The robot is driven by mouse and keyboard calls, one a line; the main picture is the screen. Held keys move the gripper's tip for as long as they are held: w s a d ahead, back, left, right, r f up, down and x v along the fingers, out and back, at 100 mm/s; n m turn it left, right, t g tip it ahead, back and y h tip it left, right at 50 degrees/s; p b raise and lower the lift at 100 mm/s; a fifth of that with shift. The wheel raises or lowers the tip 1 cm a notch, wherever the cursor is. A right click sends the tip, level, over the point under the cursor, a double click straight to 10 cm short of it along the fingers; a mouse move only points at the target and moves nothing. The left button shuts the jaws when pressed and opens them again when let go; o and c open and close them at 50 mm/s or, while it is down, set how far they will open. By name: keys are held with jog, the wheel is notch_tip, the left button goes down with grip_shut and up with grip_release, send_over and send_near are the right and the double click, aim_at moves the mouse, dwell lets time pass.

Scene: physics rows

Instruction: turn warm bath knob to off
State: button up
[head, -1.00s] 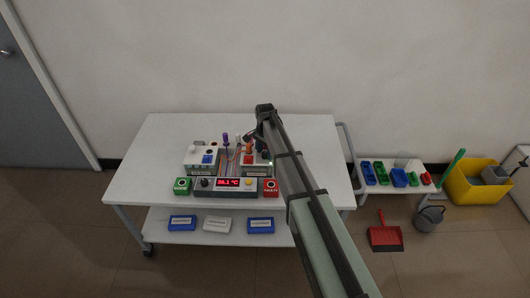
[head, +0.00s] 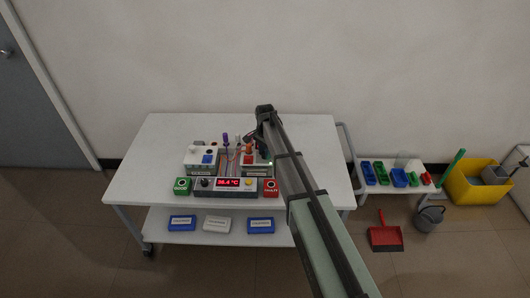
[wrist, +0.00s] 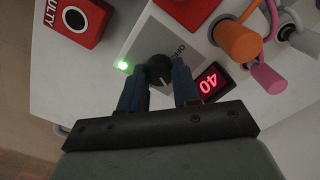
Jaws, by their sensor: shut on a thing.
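The warm bath knob (wrist: 160,72) is small, round and black, with a pale pointer line, on a light grey panel. My gripper (wrist: 161,76) is shut on it, one blue-grey finger on each side. The word OFF (wrist: 182,48) is printed beside the knob. A red display (wrist: 211,84) on the same unit reads 40, and a green light (wrist: 122,66) is lit. In the head view my gripper (head: 263,145) is over the right-hand unit (head: 257,169), and my arm hides its right side and the knob.
A red FAULTY box (head: 271,188) and a green box (head: 183,186) flank a front console (head: 226,188) with a red temperature display. A second white unit (head: 201,160) stands left. Orange and pink parts (wrist: 236,42) stand close to my fingers. The left tabletop is clear.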

jog(key=shift+n, duration=0.4)
jog(key=n, duration=1.4)
jog(key=shift+a+n, duration=0.1)
jog(key=shift+n, duration=2.5)
jog(key=o, duration=1.1)
jog(key=shift+c, duration=0.2)
